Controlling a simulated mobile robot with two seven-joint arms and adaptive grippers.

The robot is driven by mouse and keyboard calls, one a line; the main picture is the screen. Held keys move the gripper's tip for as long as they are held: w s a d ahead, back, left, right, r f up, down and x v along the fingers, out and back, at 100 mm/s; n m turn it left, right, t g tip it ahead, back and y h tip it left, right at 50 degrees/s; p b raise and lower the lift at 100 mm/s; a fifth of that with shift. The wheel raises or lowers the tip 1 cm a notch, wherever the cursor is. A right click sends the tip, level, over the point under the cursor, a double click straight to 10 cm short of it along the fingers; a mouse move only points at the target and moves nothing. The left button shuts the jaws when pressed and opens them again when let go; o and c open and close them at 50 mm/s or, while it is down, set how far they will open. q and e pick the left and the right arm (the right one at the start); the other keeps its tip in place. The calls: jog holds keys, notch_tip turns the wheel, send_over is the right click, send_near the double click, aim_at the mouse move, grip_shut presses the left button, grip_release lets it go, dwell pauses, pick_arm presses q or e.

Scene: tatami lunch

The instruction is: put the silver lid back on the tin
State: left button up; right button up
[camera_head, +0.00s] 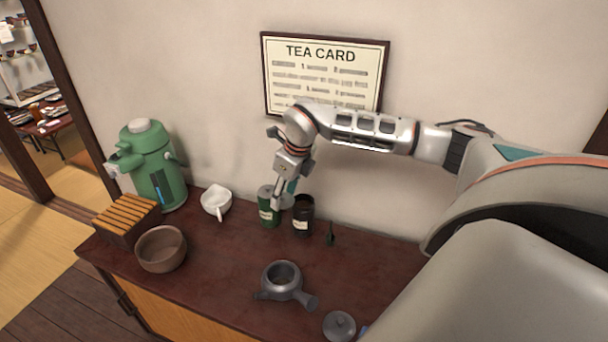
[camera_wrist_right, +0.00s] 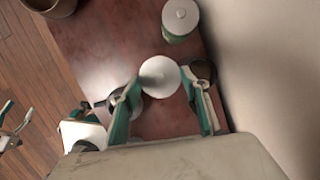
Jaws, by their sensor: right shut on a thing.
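My right gripper (camera_head: 284,197) is shut on the silver lid (camera_wrist_right: 160,77), a pale round disc between the fingertips. In the head view the lid (camera_head: 288,201) is partly hidden by the fingers. It is held between the green tin (camera_head: 268,213) and the dark tin (camera_head: 303,217), near their tops. The dark tin stands upright with a dark, open-looking top. In the right wrist view the dark tin (camera_wrist_right: 199,70) is partly behind a finger. The green tin (camera_wrist_right: 180,20) has a pale top there. My left gripper (camera_wrist_right: 15,122) shows small at that view's left edge, fingers apart.
A grey teapot (camera_head: 284,285) and its round lid (camera_head: 339,326) are in front. A white pouring bowl (camera_head: 216,202), brown bowl (camera_head: 161,249), slatted wooden box (camera_head: 127,220) and green flask (camera_head: 153,167) are left. The wall is close behind.

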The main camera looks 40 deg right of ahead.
pick_arm(q)
jog(key=shift+w+d+r+h+b, duration=0.15)
jog(key=shift+w+d+r+b, duration=0.2)
jog(key=shift+d+r, duration=0.15)
jog(key=shift+w+d+r+h+b, duration=0.15)
jog(key=shift+w+d+r+b, duration=0.15)
jog(key=shift+d+r, duration=0.15)
pick_arm(e)
jog(key=d+f+m+h, duration=0.2)
jog(key=d+f+m, duration=0.2)
jog(key=d+m, duration=0.3)
jog(key=shift+w+d+m+g, duration=0.25)
jog(key=shift+d+m+g, duration=0.05)
jog(key=shift+m, duration=0.3)
pick_arm(q)
jog(key=shift+s+a+f, duration=0.15)
jog(key=shift+s+f, duration=0.1)
jog(key=shift+r+p, duration=0.3)
jog(key=shift+r, duration=0.05)
pick_arm(e)
jog(key=shift+f, duration=0.2)
jog(key=shift+f, duration=0.15)
grip_shut()
pick_arm(q)
jog(key=shift+f, duration=0.1)
pick_arm(e)
jog(key=shift+f, duration=0.1)
